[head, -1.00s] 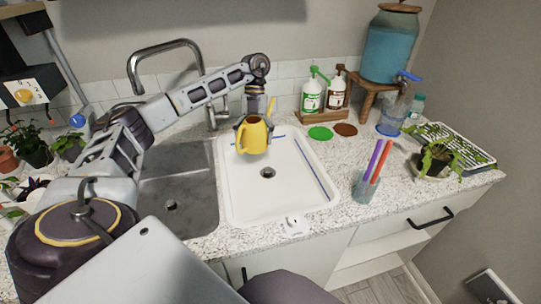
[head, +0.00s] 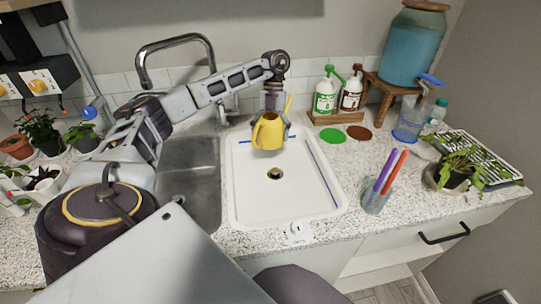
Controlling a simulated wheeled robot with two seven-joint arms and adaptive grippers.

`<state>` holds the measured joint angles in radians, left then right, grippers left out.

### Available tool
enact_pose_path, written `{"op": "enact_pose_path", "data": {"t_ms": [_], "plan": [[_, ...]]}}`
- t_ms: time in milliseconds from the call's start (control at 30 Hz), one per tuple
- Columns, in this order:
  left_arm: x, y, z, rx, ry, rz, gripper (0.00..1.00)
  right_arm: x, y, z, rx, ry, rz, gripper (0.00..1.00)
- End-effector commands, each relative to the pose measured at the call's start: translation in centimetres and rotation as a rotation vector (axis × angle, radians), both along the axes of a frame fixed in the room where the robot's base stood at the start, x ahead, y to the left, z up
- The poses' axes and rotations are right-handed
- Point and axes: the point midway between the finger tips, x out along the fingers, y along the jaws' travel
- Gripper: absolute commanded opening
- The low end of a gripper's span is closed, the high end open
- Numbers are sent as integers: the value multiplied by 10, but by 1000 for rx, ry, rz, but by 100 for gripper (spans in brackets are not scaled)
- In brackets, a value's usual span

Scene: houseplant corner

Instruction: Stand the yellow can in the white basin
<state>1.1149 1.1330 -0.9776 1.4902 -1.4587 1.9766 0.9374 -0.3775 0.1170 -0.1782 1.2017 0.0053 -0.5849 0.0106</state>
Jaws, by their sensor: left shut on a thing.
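The yellow can (head: 267,133) is upright over the back part of the white basin (head: 245,205). My left gripper (head: 268,118) comes down from above and is shut on the can. Part of the can's top and back is hidden by the gripper. Whether the can's base touches the basin floor I cannot tell. The basin has blue lines along its back and right side and a dark drain in the middle. My right gripper is not in view.
A metal sink (head: 190,185) with a tall faucet (head: 175,45) lies left of the basin. Green and brown bottles (head: 325,95), a blue dispenser (head: 405,45), a cup of markers (head: 377,198) and a plant (head: 455,172) stand to the right. The basin's front half is clear.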

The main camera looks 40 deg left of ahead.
Motion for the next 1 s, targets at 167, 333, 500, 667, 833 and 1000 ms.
{"op": "enact_pose_path", "data": {"t_ms": [167, 333, 500, 667, 833, 1000], "plan": [[-1, 0, -24, 1, 3, 1, 55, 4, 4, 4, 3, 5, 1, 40], [-1, 1, -46, 1, 2, 0, 55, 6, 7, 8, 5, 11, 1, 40], [0, 0, -55, 1, 2, 1, 55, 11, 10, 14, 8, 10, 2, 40], [0, 0, -55, 0, 1, 1, 55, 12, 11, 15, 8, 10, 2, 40], [0, 0, -56, 1, 2, 1, 55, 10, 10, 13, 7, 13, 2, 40], [-1, 0, -68, 0, 4, 0, 55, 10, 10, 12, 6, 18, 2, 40]]}}
